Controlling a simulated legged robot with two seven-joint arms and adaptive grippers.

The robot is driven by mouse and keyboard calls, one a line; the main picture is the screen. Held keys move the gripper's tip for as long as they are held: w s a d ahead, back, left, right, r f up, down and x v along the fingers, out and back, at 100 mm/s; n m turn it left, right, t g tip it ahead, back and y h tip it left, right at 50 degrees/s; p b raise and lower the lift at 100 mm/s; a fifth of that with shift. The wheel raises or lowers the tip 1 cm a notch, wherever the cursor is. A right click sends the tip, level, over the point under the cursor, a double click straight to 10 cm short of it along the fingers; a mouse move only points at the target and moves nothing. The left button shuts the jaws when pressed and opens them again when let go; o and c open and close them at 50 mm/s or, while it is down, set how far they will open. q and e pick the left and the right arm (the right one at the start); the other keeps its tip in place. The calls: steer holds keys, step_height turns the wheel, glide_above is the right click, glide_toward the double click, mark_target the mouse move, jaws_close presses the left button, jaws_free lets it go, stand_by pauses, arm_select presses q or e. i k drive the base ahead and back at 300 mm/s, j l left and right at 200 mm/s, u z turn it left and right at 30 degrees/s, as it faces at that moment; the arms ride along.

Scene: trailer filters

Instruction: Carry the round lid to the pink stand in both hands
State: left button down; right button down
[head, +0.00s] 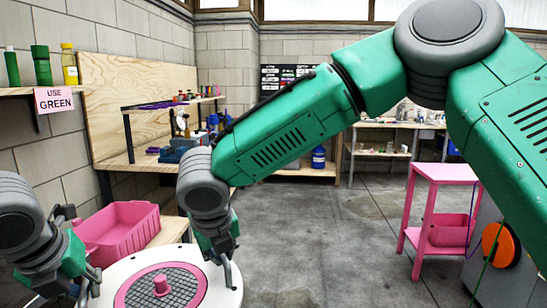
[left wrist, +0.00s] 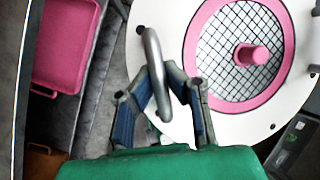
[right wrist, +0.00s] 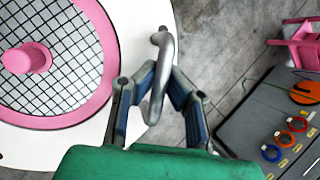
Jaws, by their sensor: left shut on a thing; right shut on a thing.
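The round lid (head: 210,265) is white with a pink ring, a dark mesh centre and a pink knob (head: 161,285); it is at the bottom left of the head view. My left gripper (head: 84,290) is shut on a grey handle (left wrist: 153,65) at the lid's left edge. My right gripper (head: 228,270) is shut on the matching handle (right wrist: 160,70) at the opposite edge. The pink stand (head: 447,172) has a flat top and a lower shelf; it is at the right of the head view, well apart from the lid.
A pink bin (head: 118,230) is behind the lid on the left, by a wooden workbench (head: 140,160). Grey floor (head: 330,240) lies open between the lid and the stand. A grey unit with an orange disc (head: 499,245) is at the right. A shelf with green bottles (head: 40,65) is upper left.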

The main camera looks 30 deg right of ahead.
mark_target(460, 171)
steer(key=l+z, duration=0.1)
steer(key=z, duration=1.95)
steer(key=i+j, duration=0.3)
steer(key=i+j+z, duration=0.1)
steer(key=i+j, duration=0.15)
steer(key=i, duration=0.3)
steer(key=i+j, duration=0.2)
steer(key=i, duration=0.3)
steer(key=i+j, duration=0.15)
steer(key=i, duration=2.55)
steer(key=i+z, duration=0.2)
steer(key=i, duration=0.15)
steer(key=i+j+z, duration=0.25)
steer(key=i, duration=0.15)
